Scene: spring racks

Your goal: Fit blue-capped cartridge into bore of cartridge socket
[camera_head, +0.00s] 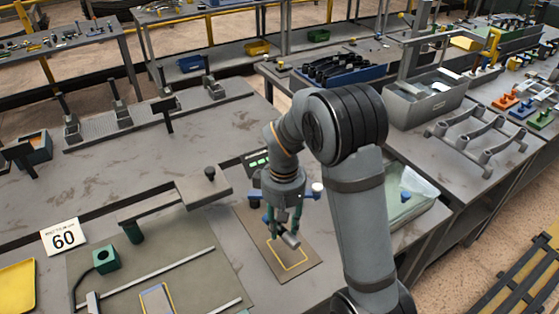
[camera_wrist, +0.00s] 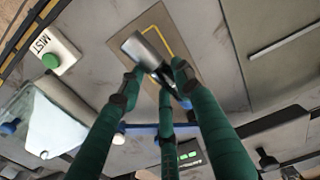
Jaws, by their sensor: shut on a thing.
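My gripper (camera_head: 284,232) points down over a brown board with a yellow outline, at the middle of the head view. Its green fingers are shut on a silvery metal cylinder, which I take to be the cartridge (camera_head: 291,241). In the wrist view the cartridge (camera_wrist: 143,48) lies tilted between the fingertips (camera_wrist: 158,85), its bare metal end sticking out past them. Its other end is dark with a little blue and partly hidden by the fingers.
The brown board (camera_head: 258,247) lies under my gripper. A raised grey plate on a bracket (camera_head: 203,186) stands close to its left. A tray with a clear bag (camera_head: 408,194) is at right, beyond my arm.

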